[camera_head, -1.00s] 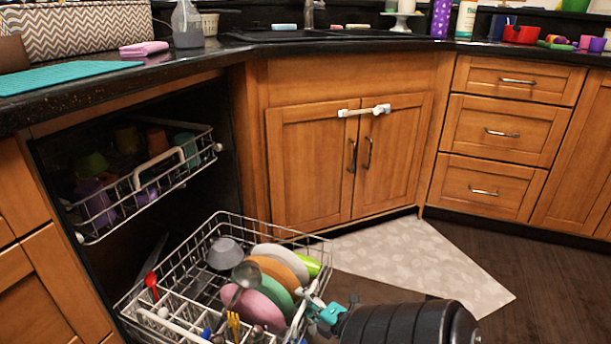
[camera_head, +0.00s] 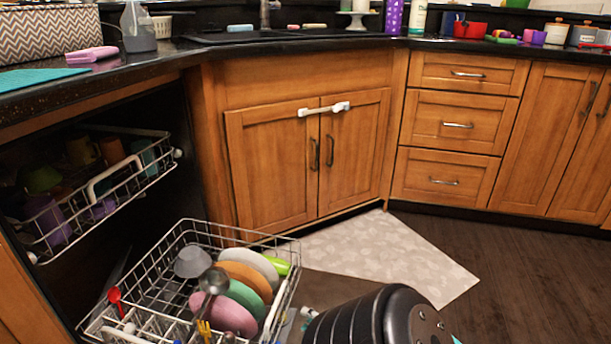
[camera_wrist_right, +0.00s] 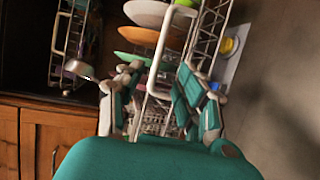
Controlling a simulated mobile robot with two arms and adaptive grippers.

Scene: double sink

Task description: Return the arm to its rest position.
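My right arm comes in at the bottom of the head view, its black rounded link hiding most of the hand. Only a pale bit of my right gripper (camera_head: 308,314) shows beside the right edge of the lower dish rack (camera_head: 190,222). In the right wrist view, the teal and grey fingers of my right gripper (camera_wrist_right: 160,85) stand apart with nothing held between them. The rack's white wire frame (camera_wrist_right: 163,45) and several plates, such as an orange plate (camera_wrist_right: 138,36), show beyond the fingers. My left gripper is in neither view.
The dishwasher's lower rack is pulled out, holding plates, a grey bowl (camera_head: 193,262) and a ladle (camera_head: 213,281). The upper rack (camera_head: 100,186) holds several cups. A pale mat (camera_head: 400,255) lies on the floor. Open floor lies to the right.

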